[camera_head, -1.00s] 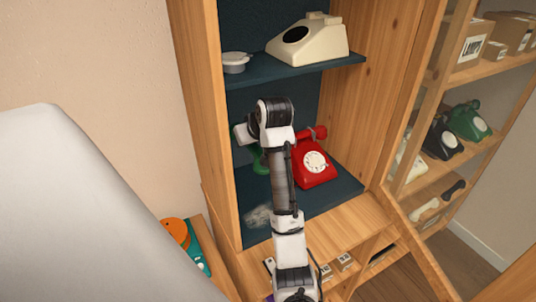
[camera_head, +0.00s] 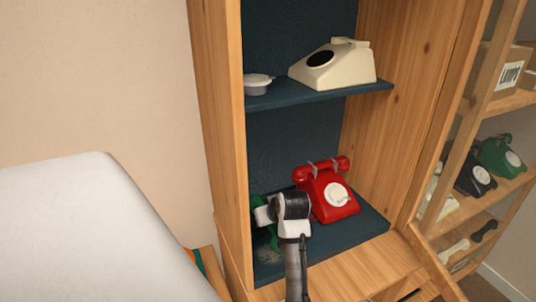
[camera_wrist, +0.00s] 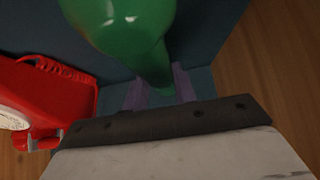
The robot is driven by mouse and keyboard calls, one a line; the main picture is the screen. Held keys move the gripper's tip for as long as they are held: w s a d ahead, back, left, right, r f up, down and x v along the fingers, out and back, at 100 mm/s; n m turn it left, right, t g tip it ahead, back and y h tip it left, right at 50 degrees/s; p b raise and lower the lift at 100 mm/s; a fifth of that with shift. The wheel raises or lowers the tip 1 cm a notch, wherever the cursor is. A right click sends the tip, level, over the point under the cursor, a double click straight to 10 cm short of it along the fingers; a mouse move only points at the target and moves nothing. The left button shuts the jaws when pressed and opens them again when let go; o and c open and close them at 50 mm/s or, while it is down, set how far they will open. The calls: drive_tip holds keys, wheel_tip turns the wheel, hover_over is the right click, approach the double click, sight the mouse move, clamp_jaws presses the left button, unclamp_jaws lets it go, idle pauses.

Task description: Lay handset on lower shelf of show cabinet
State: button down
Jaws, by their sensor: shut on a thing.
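The show cabinet (camera_head: 402,110) is wooden with dark blue shelves. Its lower shelf (camera_head: 352,238) holds a red dial phone (camera_head: 328,192) with its handset on top. My gripper (camera_wrist: 158,88) is shut on a green handset (camera_wrist: 125,22), which fills the top middle of the wrist view. In the head view the green handset (camera_head: 258,232) shows only in part at the left of the lower shelf, behind my wrist. I cannot tell whether it touches the shelf. The red phone is also at the left of the wrist view (camera_wrist: 45,95).
The upper shelf (camera_head: 290,93) carries a cream phone body (camera_head: 333,66) and a small grey round part (camera_head: 257,84). A glazed cabinet with phones (camera_head: 475,179) stands at right.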

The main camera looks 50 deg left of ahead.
drive_tip(key=shift+w+f+b, duration=0.1)
drive_tip(key=shift+f+b, duration=0.25)
drive_tip(key=shift+f, duration=0.6)
drive_tip(key=shift+r, duration=0.2)
drive_tip(key=shift+f, duration=0.2)
drive_tip(key=c, duration=1.1)
unclamp_jaws()
drive_tip(key=shift+r, duration=0.2)
drive_tip(key=v, duration=1.2)
drive_tip(key=shift+f+b, duration=0.1)
drive_tip(key=shift+b, duration=0.25)
